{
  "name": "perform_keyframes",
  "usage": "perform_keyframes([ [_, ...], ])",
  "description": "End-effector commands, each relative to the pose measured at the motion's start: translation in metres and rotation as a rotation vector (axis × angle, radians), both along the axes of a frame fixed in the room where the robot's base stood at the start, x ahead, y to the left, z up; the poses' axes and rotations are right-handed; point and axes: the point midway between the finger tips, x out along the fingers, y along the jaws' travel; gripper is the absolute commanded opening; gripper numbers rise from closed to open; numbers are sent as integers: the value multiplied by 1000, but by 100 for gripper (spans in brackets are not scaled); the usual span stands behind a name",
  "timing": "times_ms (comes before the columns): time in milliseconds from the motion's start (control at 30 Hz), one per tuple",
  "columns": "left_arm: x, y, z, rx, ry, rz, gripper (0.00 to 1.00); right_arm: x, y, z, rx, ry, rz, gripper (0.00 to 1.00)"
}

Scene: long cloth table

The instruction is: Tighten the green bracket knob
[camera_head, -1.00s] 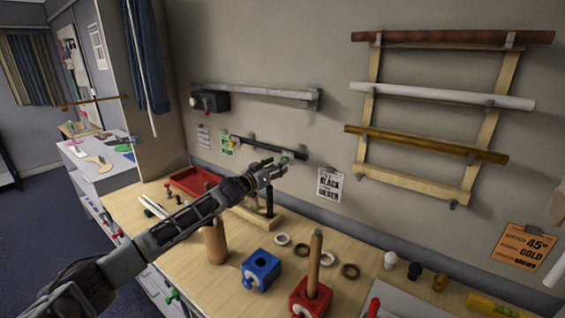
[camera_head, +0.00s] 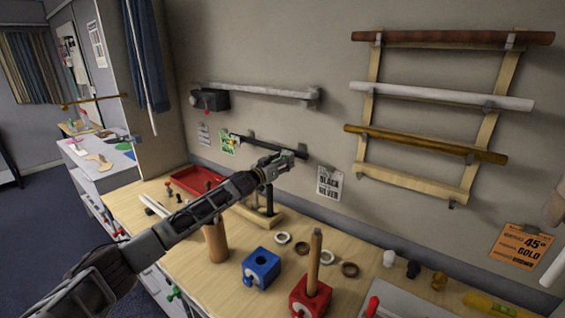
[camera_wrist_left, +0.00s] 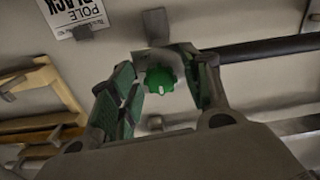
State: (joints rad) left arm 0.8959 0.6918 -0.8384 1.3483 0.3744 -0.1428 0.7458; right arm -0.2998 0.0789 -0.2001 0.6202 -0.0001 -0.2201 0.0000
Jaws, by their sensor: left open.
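The green bracket knob (camera_wrist_left: 160,80) shows in the left wrist view, a round green knob with a white mark, on a grey bracket at the end of a black pole (camera_wrist_left: 270,47). My left gripper (camera_wrist_left: 160,85) is open, with one finger on each side of the knob; I cannot tell whether they touch it. In the head view my left gripper (camera_head: 285,162) is at the right end of the black pole (camera_head: 268,145), and the knob is hidden there.
A wooden rack (camera_head: 482,122) with several poles hangs on the wall to the right.

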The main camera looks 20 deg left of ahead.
Motion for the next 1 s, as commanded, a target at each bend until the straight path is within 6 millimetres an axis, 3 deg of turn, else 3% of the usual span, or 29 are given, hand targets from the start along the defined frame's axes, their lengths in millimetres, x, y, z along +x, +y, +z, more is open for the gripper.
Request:
perform_keyframes([
  [33, 0, 0, 0, 0, 0, 0, 48, 0, -1, 0, -1, 0, 0, 49],
  [400, 0, 0, 0, 0, 0, 0, 2, 0, -3, 0, -3, 0, 1, 49],
  [1000, 0, 1, 1, 152, -54, 1, 2, -1, -1, 13, -1, 1, 0, 49],
])
